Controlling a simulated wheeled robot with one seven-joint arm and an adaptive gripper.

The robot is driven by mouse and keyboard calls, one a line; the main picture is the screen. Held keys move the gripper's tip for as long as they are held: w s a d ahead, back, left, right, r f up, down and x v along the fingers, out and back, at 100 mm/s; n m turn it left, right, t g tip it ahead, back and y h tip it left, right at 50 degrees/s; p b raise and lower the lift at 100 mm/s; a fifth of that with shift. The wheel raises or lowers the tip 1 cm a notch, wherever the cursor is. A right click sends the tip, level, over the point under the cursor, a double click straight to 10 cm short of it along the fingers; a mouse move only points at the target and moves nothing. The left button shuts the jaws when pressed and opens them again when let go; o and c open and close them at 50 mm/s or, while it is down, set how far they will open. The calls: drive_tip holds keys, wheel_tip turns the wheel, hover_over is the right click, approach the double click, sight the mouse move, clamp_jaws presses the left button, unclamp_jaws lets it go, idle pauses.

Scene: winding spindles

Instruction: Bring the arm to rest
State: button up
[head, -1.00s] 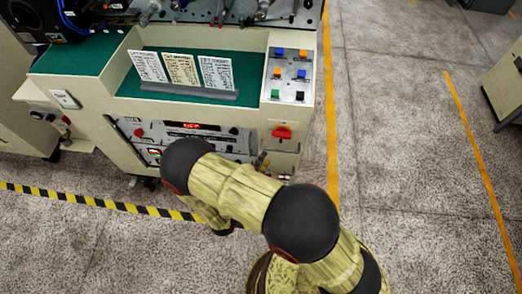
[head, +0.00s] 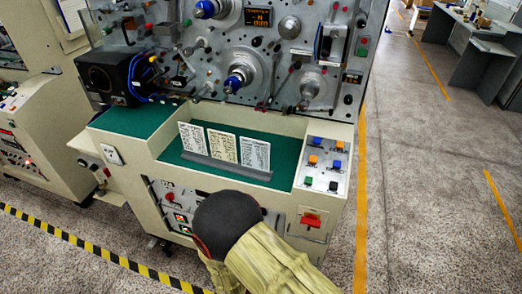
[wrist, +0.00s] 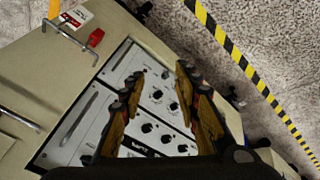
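My gripper (wrist: 160,72) shows in the wrist view with its two fingers apart and nothing between them. It points at the grey control panel (wrist: 152,108) with black knobs on the front of the winding machine. In the head view only part of my arm shows, bent low in front of the machine (head: 270,205). My gripper is hidden there. I cannot tell whether the fingers touch the panel.
A red switch (head: 311,219) sits on the machine's front, right of my arm. White cards (head: 222,144) stand on the green shelf (head: 285,178). Yellow-black tape (head: 88,247) marks the floor at left. Open floor (head: 425,190) lies to the right.

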drive_tip(key=s+a+r+m+g+y, duration=0.1)
drive_tip(key=s+r+g+y, duration=0.15)
drive_tip(key=r, duration=0.75)
drive_tip(key=s+r+g+y, duration=0.1)
drive_tip(key=s+r+g, duration=0.2)
drive_tip(key=r, duration=0.7)
drive_tip(key=s+d+r+m+t+h, duration=0.1)
drive_tip(key=s+d+r+m+t, duration=0.1)
drive_tip(key=d+r, duration=1.1)
drive_tip(key=s+d+r+m+t+h, duration=0.1)
drive_tip(key=d+r+t, duration=0.3)
drive_tip(key=d+r, duration=0.9)
wheel_tip(320, 180, up, 6)
drive_tip(key=shift+s+f+m, duration=0.2)
drive_tip(key=shift+s+m, duration=0.5)
drive_tip(key=shift+s, duration=0.05)
